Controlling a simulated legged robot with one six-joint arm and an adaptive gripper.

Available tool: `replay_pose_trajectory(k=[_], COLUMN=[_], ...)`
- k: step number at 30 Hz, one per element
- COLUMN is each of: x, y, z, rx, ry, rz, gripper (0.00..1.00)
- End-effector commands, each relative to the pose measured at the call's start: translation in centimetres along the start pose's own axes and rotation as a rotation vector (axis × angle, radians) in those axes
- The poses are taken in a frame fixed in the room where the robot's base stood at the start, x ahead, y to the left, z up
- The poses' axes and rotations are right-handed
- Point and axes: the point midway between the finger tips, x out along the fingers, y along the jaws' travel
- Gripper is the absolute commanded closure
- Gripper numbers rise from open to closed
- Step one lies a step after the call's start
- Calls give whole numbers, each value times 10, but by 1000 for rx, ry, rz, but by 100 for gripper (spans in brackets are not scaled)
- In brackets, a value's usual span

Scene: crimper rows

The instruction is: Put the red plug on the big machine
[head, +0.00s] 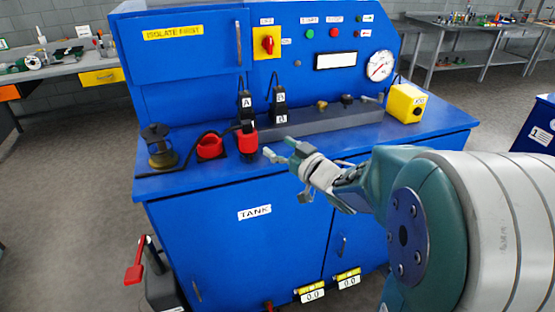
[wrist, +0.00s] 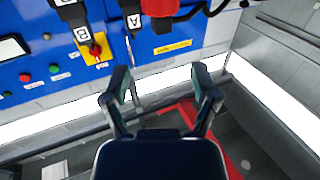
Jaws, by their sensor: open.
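The big machine is a blue cabinet (head: 240,215) with a control panel and a worktop ledge. The red plug (head: 248,138) stands upright on the ledge, over a dark base, with a black cable at its top. An open red cup-like socket (head: 210,146) is just left of it. My gripper (head: 278,150) is open and empty, just right of the red plug and apart from it. In the wrist view, the open fingers (wrist: 160,88) have nothing between them. The red plug (wrist: 160,7) shows at the top edge there, partly cut off.
Black connectors marked A (head: 246,103) and B (head: 279,100) stand behind the plug. A dark brass fitting (head: 159,147) stands left on the ledge, a yellow box (head: 405,103) right. A red lever (head: 134,268) is at the lower left. A red rotary switch (head: 267,43) is on the panel.

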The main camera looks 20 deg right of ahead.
Motion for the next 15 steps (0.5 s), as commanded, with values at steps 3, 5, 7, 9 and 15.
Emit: replay_pose_trajectory(k=[3,5,7,9,15], x=[0,-1,-4,-10,-44], y=[0,1,4,6,5], z=[-1,-4,-8,-13,-18], rx=[-5,-18,-41,-63,-71], ry=[-5,-21,-57,-111,-301], rz=[11,41,106,191,407], gripper=[22,22,22,22,22])
